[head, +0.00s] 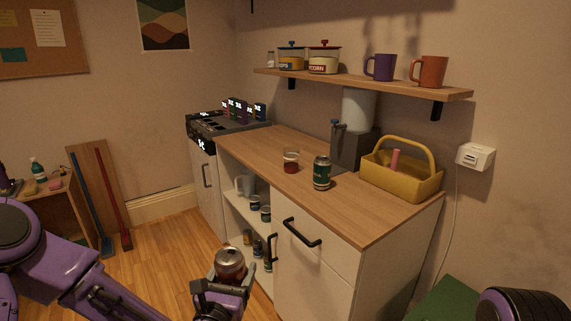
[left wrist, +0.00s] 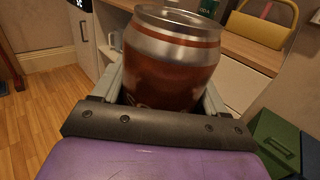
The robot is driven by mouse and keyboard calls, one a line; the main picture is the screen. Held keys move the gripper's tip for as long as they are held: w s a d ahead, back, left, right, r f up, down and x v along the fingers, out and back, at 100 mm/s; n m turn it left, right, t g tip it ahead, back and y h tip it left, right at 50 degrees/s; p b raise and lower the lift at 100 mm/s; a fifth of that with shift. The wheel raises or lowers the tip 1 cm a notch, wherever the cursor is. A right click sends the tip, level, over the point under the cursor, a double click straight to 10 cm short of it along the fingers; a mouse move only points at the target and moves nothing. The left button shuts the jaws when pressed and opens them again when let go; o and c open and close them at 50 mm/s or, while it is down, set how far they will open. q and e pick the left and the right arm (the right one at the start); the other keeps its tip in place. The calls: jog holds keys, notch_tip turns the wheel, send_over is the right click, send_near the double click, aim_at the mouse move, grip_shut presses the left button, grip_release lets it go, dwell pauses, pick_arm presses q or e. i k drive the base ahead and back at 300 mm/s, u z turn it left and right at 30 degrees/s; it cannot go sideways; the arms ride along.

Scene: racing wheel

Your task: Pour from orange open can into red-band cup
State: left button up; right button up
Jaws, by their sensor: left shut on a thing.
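My left gripper (head: 224,289) is shut on an orange-brown can (head: 230,262) with a silver top. It holds the can roughly upright in front of the cabinet, below counter height. In the left wrist view the can (left wrist: 175,60) sits between the two fingers (left wrist: 165,95); its opening cannot be made out. A small clear cup with a red band (head: 291,162) stands upright on the wooden counter, well apart from the can. A dark arm part of mine shows at the lower right in the head view, but the right gripper is not in view.
A green can (head: 321,173) stands on the counter (head: 262,150) close to the cup's right. A grey machine (head: 352,145) and a yellow caddy (head: 405,180) stand behind. Drawer handles (head: 302,232) stick out at the front. A shelf (head: 360,80) hangs above.

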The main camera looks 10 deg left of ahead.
aim_at(291, 155)
jog(key=k, duration=0.2)
jog(key=u, duration=1.5)
jog(key=i, duration=0.8)
jog(key=z, duration=2.25)
jog(key=i, duration=1)
